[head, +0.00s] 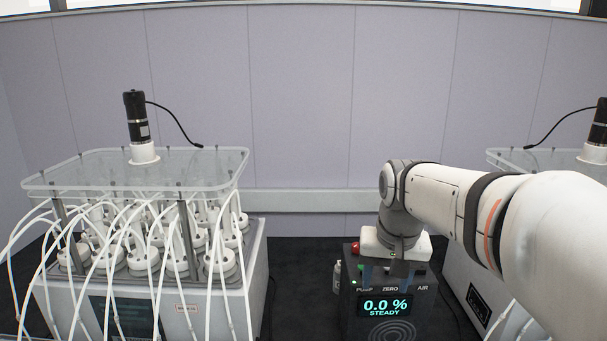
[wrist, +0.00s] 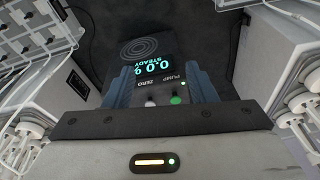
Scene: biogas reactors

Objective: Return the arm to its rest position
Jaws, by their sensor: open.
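My arm reaches in from the right in the head view. My gripper (head: 392,279) points down over the dark gas analyser (head: 385,327), whose display reads 0.0 % STEADY. In the wrist view my gripper (wrist: 163,84) has its two blue-grey fingers apart, with nothing seen between them but the analyser's panel (wrist: 150,72). A green button (wrist: 176,100) and a pale button (wrist: 150,101) show between and below the fingertips. Whether the fingers touch the panel cannot be told.
A reactor bank (head: 180,290) with many white tubes and a clear top plate (head: 90,170) stands at left. A second reactor unit (head: 470,285) stands at right, partly behind my arm. A small white bottle (head: 337,276) stands beside the analyser.

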